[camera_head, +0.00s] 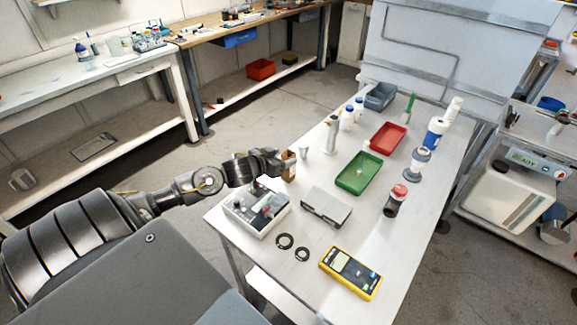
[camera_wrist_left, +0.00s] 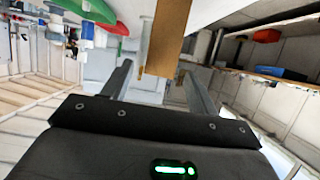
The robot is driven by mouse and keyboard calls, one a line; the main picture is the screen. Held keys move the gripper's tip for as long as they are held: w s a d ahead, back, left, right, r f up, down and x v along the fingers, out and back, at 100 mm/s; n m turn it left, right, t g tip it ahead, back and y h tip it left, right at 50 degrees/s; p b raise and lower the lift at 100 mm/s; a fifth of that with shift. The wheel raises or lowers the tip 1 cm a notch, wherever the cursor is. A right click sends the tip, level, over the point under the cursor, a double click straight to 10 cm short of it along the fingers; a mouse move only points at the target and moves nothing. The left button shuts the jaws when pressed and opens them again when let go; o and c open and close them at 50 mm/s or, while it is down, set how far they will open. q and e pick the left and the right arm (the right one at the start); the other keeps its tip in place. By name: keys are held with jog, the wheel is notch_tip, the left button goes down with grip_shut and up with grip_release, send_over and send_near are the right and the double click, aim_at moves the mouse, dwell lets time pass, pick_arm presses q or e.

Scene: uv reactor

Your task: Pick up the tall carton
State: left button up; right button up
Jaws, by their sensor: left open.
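The tall carton (camera_head: 289,166) is a small upright brown box at the left edge of the white table. My left gripper (camera_head: 277,162) comes in from the left and is right beside it, with its fingers partly hidden in the head view. In the left wrist view the carton (camera_wrist_left: 168,38) shows a brown face and a pale side face, just ahead of and between the tips of my open left gripper (camera_wrist_left: 158,78). I see clear gaps between the carton and the fingers. My right gripper is not in view.
A white control box (camera_head: 256,209) stands just in front of the carton. A small grey cone-like piece (camera_head: 304,153) and a pale cylinder (camera_head: 331,133) stand behind it. The green tray (camera_head: 359,173) and a grey case (camera_head: 326,206) are to the right.

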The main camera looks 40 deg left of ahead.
aim_at(291, 151)
pick_arm(q)
jog(key=x, duration=0.3)
jog(key=shift+w+f, duration=0.1)
jog(key=shift+w, duration=0.25)
jog(key=shift+s, duration=0.1)
grip_shut()
jog(key=shift+r, duration=0.65)
jog(key=s+a+r, duration=0.5)
jog(key=s+r, duration=0.6)
jog(key=s, duration=0.2)
jog(key=shift+r, duration=0.4)
